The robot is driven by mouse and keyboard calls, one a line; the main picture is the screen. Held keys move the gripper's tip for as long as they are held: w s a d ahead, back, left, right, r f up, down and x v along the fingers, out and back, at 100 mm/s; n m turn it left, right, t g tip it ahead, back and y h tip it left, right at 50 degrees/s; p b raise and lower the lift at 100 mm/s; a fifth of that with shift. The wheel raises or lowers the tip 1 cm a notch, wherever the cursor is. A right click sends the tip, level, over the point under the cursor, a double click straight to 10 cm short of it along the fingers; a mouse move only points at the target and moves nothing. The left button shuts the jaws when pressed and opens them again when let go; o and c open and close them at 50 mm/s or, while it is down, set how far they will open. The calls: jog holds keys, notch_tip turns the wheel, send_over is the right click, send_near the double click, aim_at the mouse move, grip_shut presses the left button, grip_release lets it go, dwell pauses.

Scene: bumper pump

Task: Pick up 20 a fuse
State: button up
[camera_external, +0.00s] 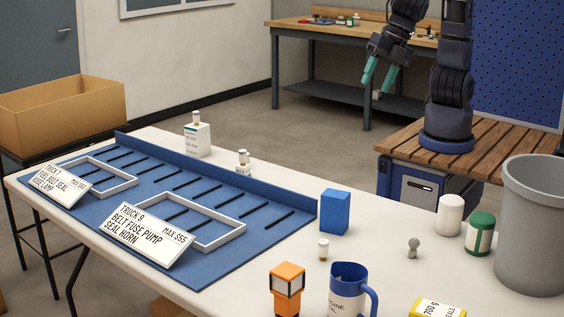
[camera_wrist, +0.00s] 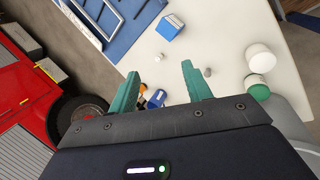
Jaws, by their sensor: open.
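My gripper (camera_external: 378,82) hangs in the air beyond the white table in the external view, with its two teal fingers apart and nothing between them. In the wrist view the open gripper (camera_wrist: 160,74) points over the table. No readable label marks the 20 A fuse. Small pale capped pieces that could be a fuse are one on the near table (camera_external: 323,249), also in the wrist view (camera_wrist: 187,58), and one by the blue mat's back edge (camera_external: 243,162). I cannot tell which is the fuse.
Around the table stand a blue box (camera_external: 335,211), grey knob (camera_external: 413,247), orange lantern-like item (camera_external: 287,288), blue-and-white mug (camera_external: 347,292), white cylinder (camera_external: 450,214), green-topped can (camera_external: 480,233), yellow box (camera_external: 437,308) and grey bin (camera_external: 541,230). The blue mat (camera_external: 205,240) holds two framed areas with signs.

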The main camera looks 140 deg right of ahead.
jog(key=w+a+f+n, duration=0.1)
jog(key=w+f+n, duration=0.6)
jog(key=w+f, duration=0.6)
jog(key=n, duration=0.7)
send_near(326, 241)
jog(key=a, duration=0.1)
jog(key=shift+g+h, duration=0.3)
jog(key=x, duration=0.6)
jog(key=shift+w+a, duration=0.15)
jog(key=shift+w, duration=0.25)
jog(key=shift+d+x, duration=0.15)
jog(key=shift+x, duration=1.25)
jog(key=shift+d+x, duration=0.15)
jog(key=shift+x, duration=1.25)
jog(key=shift+r, duration=0.1)
jog(key=c, duration=1.1)
